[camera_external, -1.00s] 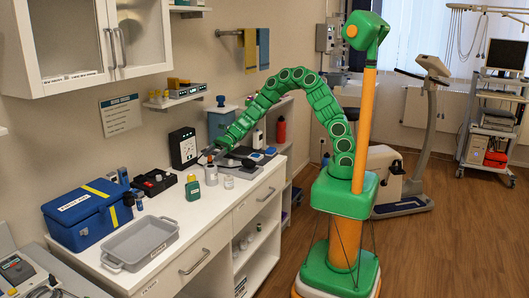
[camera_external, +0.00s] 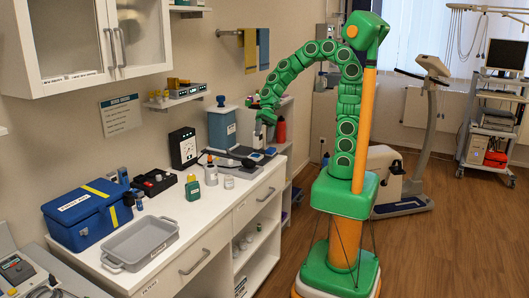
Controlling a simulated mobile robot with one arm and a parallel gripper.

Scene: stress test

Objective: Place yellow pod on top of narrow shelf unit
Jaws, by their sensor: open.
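My gripper (camera_external: 262,118) is raised above the far end of the white counter, in front of a narrow open shelf unit (camera_external: 289,148) at the counter's end. It is open, and nothing shows in it, though it is small and partly hidden here. The shelf unit's top is partly covered by my arm. Small yellow items (camera_external: 173,84) stand on the wall shelf to the left. I cannot tell whether one of them is the yellow pod.
The counter (camera_external: 185,222) holds a blue case (camera_external: 85,214), a grey tray (camera_external: 142,243), a green bottle (camera_external: 192,188) and a white bottle with an orange top (camera_external: 211,172). A blue-lidded container (camera_external: 221,127) stands near my gripper. A red bottle (camera_external: 281,130) is on the shelf unit.

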